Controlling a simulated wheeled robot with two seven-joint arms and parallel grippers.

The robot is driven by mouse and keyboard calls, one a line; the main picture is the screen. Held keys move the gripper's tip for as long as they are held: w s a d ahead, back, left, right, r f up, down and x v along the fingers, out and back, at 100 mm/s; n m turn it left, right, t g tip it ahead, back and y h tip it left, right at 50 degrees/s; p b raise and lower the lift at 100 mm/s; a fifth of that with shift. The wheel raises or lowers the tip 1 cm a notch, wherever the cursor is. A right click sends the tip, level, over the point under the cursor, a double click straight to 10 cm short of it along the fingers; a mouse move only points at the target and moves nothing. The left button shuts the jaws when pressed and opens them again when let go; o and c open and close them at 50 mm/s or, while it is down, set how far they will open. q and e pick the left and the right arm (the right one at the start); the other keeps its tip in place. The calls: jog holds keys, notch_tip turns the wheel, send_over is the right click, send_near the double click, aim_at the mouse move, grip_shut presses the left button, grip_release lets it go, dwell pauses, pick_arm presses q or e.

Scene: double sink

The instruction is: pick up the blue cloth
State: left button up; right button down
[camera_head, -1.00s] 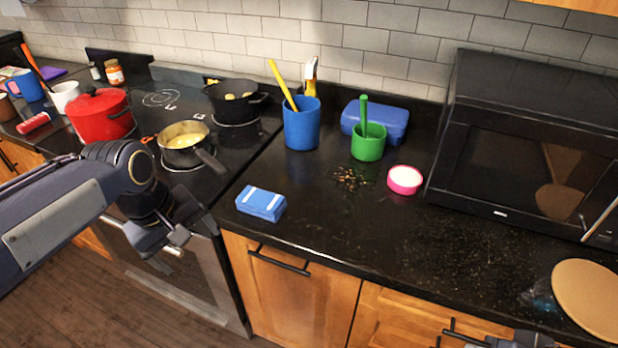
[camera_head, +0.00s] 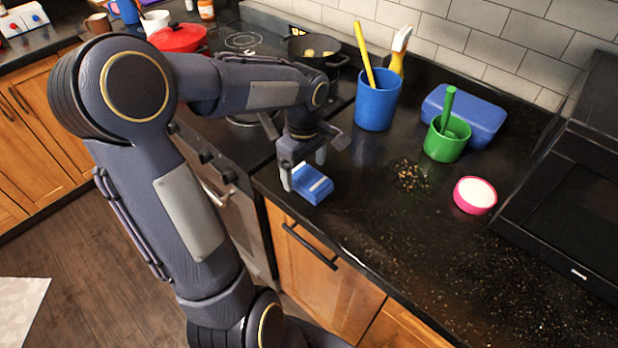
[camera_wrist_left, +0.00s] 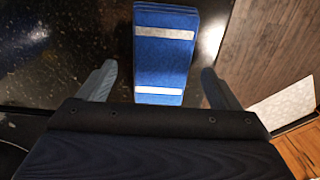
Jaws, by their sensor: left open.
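The blue cloth (camera_head: 315,187), folded with white stripes, lies on the black counter near its front edge, beside the stove. My left gripper (camera_head: 304,172) is open just above the cloth, its fingers pointing down. In the left wrist view the cloth (camera_wrist_left: 164,60) shows beyond and between the two spread fingers of the gripper (camera_wrist_left: 160,85), with a gap on both sides. I cannot tell from these views whether a finger touches it. My right gripper is not in view.
A blue cup (camera_head: 377,100) with a yellow-handled tool stands behind the cloth. A green cup (camera_head: 446,140), a blue box (camera_head: 478,112), a pink-rimmed bowl (camera_head: 475,195) and scattered crumbs (camera_head: 410,175) lie to the right. Pots (camera_head: 318,52) sit on the stove.

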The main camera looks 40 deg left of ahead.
pick_arm(q)
jog(key=shift+f, duration=0.75)
jog(key=c, duration=1.1)
jog(key=shift+o, duration=0.2)
jog(key=shift+r, duration=0.1)
jog(key=shift+r, duration=0.45)
notch_tip(320, 180, up, 2)
jog(key=shift+r, duration=0.25)
jog(key=s+d+r, duration=0.2)
jog(key=s+r, duration=0.2)
jog(key=s, duration=0.2)
jog(key=s+d+r+b, duration=0.1)
jog(key=s+d+r, duration=0.1)
jog(key=s+r, duration=0.3)
jog(key=shift+s+d+r, duration=0.25)
jog(key=shift+s+d, duration=0.1)
jog(key=shift+s, duration=0.75)
